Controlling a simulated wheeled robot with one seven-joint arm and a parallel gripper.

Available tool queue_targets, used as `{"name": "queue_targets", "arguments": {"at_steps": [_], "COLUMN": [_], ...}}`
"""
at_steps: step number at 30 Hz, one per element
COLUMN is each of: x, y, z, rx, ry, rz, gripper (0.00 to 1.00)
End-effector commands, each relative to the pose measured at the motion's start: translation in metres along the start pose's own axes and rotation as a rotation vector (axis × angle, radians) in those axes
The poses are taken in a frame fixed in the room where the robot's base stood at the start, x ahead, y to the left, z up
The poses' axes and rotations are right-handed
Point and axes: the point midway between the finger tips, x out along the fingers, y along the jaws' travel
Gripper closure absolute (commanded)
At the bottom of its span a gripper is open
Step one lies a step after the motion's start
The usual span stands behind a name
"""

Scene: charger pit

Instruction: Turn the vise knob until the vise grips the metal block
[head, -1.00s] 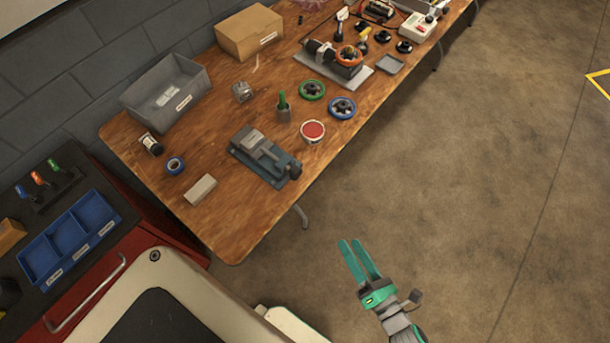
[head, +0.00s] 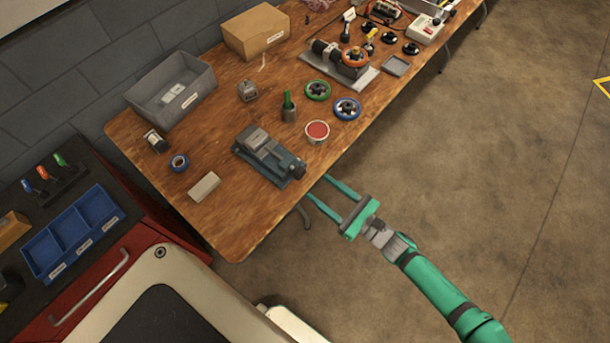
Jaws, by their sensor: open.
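The vise (head: 262,155) is a blue-grey tool lying on the wooden workbench near its front edge. Its dark knob (head: 298,169) is at the right end, facing the bench edge. A lighter grey piece (head: 256,138) sits at the vise's far left end; whether it is the metal block or part of the jaws, and whether it is gripped, I cannot tell. My gripper (head: 318,187) is open and empty, its two long green fingers spread and pointing toward the knob. The fingertips are just right of the knob by the bench edge, apart from it.
A red-topped tin (head: 317,131), a blue handwheel (head: 347,108) and a green handwheel (head: 317,90) stand beyond the vise. A grey bin (head: 172,92) is at the back. Open floor lies right.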

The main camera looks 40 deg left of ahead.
Motion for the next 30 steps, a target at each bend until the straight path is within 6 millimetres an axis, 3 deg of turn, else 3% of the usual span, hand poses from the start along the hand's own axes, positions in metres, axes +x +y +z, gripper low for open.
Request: {"name": "queue_targets", "arguments": {"at_steps": [6, 12, 25, 30], "x": [0.04, 0.064, 0.072, 0.072], "y": [0.001, 0.0, 0.0, 0.0], "z": [0.0, 0.0, 0.0, 0.0], "rx": [0.002, 0.001, 0.001, 0.001], "ry": [0.0, 0.001, 0.001, 0.001], "rz": [0.003, 0.001, -0.001, -0.001], "gripper": [0.49, 0.49, 0.49, 0.87]}}
